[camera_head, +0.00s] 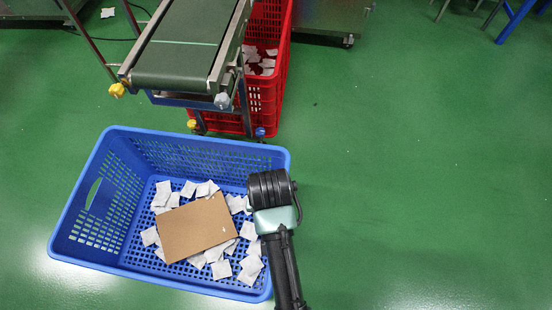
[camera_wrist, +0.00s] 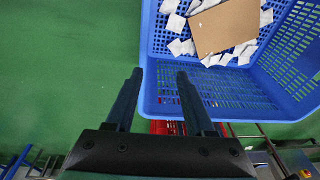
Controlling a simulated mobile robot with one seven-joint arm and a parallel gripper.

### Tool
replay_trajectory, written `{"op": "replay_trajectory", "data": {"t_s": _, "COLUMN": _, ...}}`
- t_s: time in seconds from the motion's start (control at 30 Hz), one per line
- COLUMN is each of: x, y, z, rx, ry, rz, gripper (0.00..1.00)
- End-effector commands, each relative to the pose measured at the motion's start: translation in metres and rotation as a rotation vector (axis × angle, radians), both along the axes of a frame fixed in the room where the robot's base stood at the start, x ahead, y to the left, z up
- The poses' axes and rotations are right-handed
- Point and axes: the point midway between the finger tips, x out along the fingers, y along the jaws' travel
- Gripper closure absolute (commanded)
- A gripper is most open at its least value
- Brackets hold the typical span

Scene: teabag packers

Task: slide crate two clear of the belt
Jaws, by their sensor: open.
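A blue crate (camera_head: 112,170) stands on the floor just in front of the conveyor belt's near end. Several white teabags (camera_head: 222,268) and a brown cardboard sheet (camera_head: 198,228) lie in it. A red crate (camera_head: 266,95) with teabags stands under and beside the belt (camera_head: 183,50). No number shows on either crate. My gripper is at the blue crate's right side; its fingers are hidden in the head view. In the wrist view my gripper (camera_wrist: 159,75) is open and empty, its fingertips either side of the blue crate's edge (camera_wrist: 146,90). I cannot tell whether they touch.
The belt frame's legs and yellow feet (camera_head: 117,90) stand close behind the blue crate. The green floor (camera_head: 420,180) to the right is clear. A metal machine base (camera_head: 335,18) and blue legs (camera_head: 515,20) are at the back right.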

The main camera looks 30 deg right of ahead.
Motion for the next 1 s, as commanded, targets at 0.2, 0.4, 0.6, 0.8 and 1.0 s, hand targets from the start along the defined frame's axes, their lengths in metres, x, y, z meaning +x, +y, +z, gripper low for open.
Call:
{"op": "replay_trajectory", "data": {"t_s": 0.2, "x": -0.046, "y": 0.004, "z": -0.058, "rx": 0.044, "ry": 0.158, "rz": -0.042, "gripper": 0.46}}
{"op": "replay_trajectory", "data": {"t_s": 0.4, "x": -0.051, "y": 0.005, "z": -0.06, "rx": 0.048, "ry": 0.176, "rz": -0.047, "gripper": 0.46}}
{"op": "replay_trajectory", "data": {"t_s": 0.6, "x": -0.051, "y": 0.005, "z": -0.06, "rx": 0.048, "ry": 0.173, "rz": -0.046, "gripper": 0.46}}
{"op": "replay_trajectory", "data": {"t_s": 0.8, "x": -0.051, "y": 0.005, "z": -0.079, "rx": 0.048, "ry": 0.173, "rz": -0.045, "gripper": 0.46}}
{"op": "replay_trajectory", "data": {"t_s": 1.0, "x": -0.051, "y": 0.005, "z": -0.119, "rx": 0.048, "ry": 0.174, "rz": -0.045, "gripper": 0.46}}
